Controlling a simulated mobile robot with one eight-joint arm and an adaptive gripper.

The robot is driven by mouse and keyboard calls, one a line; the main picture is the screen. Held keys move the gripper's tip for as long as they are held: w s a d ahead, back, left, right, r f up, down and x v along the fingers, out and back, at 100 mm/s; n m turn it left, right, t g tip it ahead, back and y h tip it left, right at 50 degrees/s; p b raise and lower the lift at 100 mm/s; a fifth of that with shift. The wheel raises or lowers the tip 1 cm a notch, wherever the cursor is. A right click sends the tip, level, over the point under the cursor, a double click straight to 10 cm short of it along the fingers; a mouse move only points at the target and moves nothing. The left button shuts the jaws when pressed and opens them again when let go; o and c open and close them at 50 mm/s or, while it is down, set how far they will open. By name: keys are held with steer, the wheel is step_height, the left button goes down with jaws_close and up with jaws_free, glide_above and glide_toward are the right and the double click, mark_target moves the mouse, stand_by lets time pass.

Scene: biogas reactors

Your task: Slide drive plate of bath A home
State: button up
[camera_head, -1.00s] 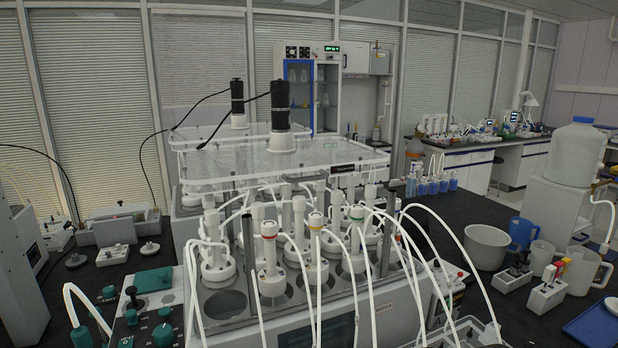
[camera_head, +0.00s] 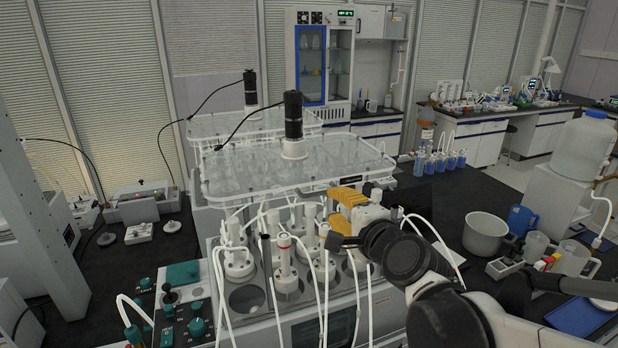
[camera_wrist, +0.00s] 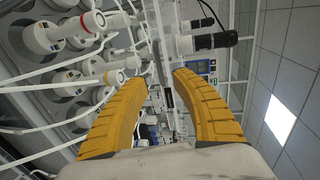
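The nearer clear drive plate (camera_head: 230,184) sits above a bath (camera_head: 255,318) full of white-capped reactor bottles, with a black motor (camera_head: 293,118) upright on top. I cannot read which bath is A. The plate stands clear above the nearer bottles (camera_head: 285,265). My gripper (camera_head: 340,206) is at the plate's front right corner, just below its edge in the picture. In the wrist view its two yellow fingers (camera_wrist: 157,82) are apart with nothing clearly between them; the motor (camera_wrist: 215,41) lies beyond. I cannot tell if the fingers touch the plate.
White tubes (camera_head: 365,290) arch over the bottles near my gripper. A second plate with motor (camera_head: 250,90) stands behind. A control panel (camera_head: 185,320) is at front left.

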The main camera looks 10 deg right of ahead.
mark_target(319, 194)
steer(key=b+x, duration=0.1)
steer(key=x, duration=0.9)
steer(key=shift+f, duration=0.15)
steer(key=shift+s, duration=0.1)
jaws_close()
